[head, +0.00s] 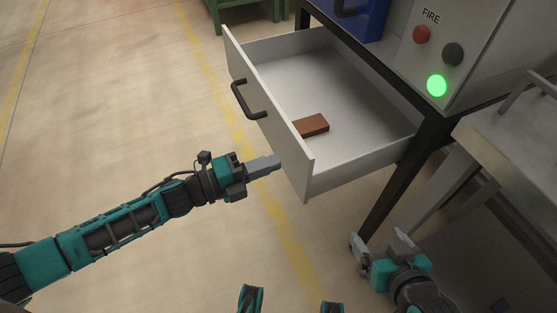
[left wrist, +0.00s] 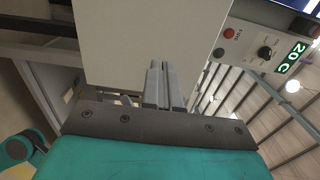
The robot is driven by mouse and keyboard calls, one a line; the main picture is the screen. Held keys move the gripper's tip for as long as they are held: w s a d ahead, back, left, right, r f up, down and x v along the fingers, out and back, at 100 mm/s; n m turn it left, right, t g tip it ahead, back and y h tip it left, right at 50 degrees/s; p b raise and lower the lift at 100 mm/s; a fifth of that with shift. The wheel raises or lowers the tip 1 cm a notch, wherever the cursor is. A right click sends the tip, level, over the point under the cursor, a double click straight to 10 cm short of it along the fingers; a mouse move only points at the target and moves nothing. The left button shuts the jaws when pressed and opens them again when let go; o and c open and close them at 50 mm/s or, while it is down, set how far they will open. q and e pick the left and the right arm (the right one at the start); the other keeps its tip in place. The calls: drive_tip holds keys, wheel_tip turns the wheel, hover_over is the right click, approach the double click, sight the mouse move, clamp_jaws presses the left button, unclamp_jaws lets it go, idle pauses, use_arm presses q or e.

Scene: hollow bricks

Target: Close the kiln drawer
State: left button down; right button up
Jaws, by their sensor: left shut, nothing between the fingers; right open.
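The kiln drawer (head: 345,85) is pulled well out from under the kiln bench, its inside open to view. A brown brick (head: 312,125) lies in it behind the front panel. The drawer front has a black handle (head: 246,100). My left gripper (head: 275,163) is shut and empty, its fingertips close to the outer face of the front near its lower right end. In the left wrist view the shut fingers (left wrist: 157,85) point at the pale front panel (left wrist: 140,40); I cannot tell whether they touch. My right gripper (head: 382,243) is open and empty, low at the right, apart from the drawer.
A black table leg (head: 400,185) stands right of the drawer. A grey metal table (head: 520,145) is at the right. The floor at the left is clear.

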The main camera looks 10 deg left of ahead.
use_arm(q)
drive_tip(key=shift+x, duration=1.3)
use_arm(e)
drive_tip(key=shift+f, duration=0.15)
use_arm(q)
drive_tip(key=shift+w, duration=0.1)
